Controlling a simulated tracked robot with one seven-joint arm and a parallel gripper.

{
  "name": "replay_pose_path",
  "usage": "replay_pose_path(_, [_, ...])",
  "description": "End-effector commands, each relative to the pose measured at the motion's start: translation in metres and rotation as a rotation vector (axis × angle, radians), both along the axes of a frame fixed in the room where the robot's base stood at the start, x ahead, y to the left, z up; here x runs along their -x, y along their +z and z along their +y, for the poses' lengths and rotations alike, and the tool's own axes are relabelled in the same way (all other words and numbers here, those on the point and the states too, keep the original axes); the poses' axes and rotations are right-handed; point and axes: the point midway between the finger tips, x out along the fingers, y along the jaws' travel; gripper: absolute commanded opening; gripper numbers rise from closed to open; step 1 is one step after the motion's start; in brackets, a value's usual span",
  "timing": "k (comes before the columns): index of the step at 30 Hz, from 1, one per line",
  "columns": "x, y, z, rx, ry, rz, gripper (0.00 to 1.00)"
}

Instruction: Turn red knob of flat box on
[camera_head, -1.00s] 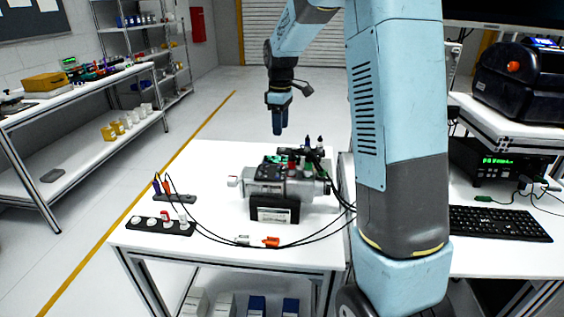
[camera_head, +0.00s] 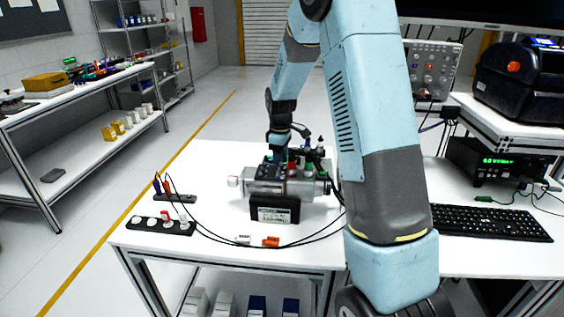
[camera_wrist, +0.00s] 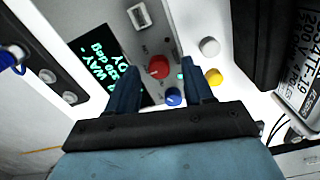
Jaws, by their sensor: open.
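In the wrist view, the flat box (camera_wrist: 181,20) is a grey panel with a dark screen showing green text. Its red knob (camera_wrist: 158,67) appears between the two fingertips of my gripper (camera_wrist: 157,69), one finger on each side. I cannot tell whether the fingers touch the knob. A blue knob (camera_wrist: 173,96) is close by, nearer the gripper's palm. In the head view my gripper (camera_head: 278,153) points down behind the silver servo motor (camera_head: 262,186), which hides most of the box. My gripper is open and empty.
The motor sits in a black stand (camera_head: 274,209) on the white table (camera_head: 215,252). A power strip (camera_head: 160,225) and cables lie at the left front. White and yellow round parts (camera_wrist: 213,77) lie right of the fingers in the wrist view. A keyboard (camera_head: 490,223) is at the right.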

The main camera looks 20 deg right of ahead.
Motion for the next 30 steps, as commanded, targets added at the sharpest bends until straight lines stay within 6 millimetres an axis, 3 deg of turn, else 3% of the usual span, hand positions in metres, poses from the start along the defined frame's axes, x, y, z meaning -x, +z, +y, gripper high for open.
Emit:
replay_pose_path(13, [0.0000, -0.0092, -0.0005, 0.000, -0.001, 0.000, 0.52])
replay_pose_path(30, [0.0003, -0.0091, -0.0005, 0.000, -0.001, 0.001, 0.00])
